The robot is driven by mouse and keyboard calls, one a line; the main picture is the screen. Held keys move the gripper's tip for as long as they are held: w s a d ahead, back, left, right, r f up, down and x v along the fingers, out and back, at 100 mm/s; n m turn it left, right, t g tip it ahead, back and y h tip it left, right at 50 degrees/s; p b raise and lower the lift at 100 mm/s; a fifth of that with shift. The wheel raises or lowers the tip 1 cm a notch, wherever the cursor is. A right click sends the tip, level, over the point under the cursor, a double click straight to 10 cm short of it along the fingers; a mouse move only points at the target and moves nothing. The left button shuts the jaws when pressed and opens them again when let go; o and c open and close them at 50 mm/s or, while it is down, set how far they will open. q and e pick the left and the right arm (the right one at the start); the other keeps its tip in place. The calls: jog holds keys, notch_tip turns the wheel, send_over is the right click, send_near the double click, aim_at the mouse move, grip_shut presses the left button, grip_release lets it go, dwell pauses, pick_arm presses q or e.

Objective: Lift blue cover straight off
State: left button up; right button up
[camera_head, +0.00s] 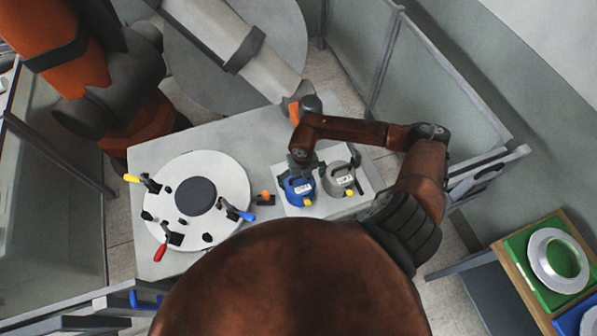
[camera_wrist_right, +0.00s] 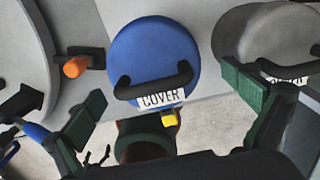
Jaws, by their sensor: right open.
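The blue cover (camera_head: 297,196) is round, with a black bar handle and a white label, and sits on a pale plate on the table. In the right wrist view the blue cover (camera_wrist_right: 150,45) shows its label reading COVER and a yellow tab at its lower edge. My right gripper (camera_head: 301,167) is over the cover's far side in the head view. In the right wrist view its green-padded fingers (camera_wrist_right: 162,88) are spread wide on either side of the handle, apart from it and empty. My left gripper is not in view.
A grey cover (camera_head: 339,181) with a similar handle stands close right of the blue one. A round white mould (camera_head: 225,177) with coloured clamps lies to the left, and an orange knob (camera_head: 265,196) stands between. Glass partitions (camera_head: 440,85) enclose the back and right.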

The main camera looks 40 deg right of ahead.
aim_at(299, 180)
jog(key=f, duration=0.1)
jog(key=w+f, duration=0.1)
jog(key=shift+w+f, duration=0.15)
jog(key=shift+f, duration=0.15)
jog(key=shift+w+a+f, duration=0.1)
jog(key=shift+f, duration=0.45)
jog(key=shift+w, duration=0.1)
jog(key=c, duration=0.3)
jog(key=shift+c, duration=0.8)
jog(key=shift+s, duration=0.2)
jog(key=c, duration=0.3)
jog(key=shift+w, duration=0.1)
jog(key=c, duration=0.3)
jog(key=shift+c, duration=0.9)
jog(key=shift+r+p, duration=0.15)
jog(key=shift+p, duration=0.15)
jog(key=shift+r+p, duration=0.95)
jog(key=shift+r, duration=0.5)
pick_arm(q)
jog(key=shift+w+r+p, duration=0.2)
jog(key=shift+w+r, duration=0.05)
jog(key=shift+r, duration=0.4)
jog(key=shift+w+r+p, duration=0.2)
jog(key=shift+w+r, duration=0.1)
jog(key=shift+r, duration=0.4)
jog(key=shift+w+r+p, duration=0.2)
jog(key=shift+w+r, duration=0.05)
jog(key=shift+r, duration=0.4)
pick_arm(e)
jog(key=shift+r, duration=1)
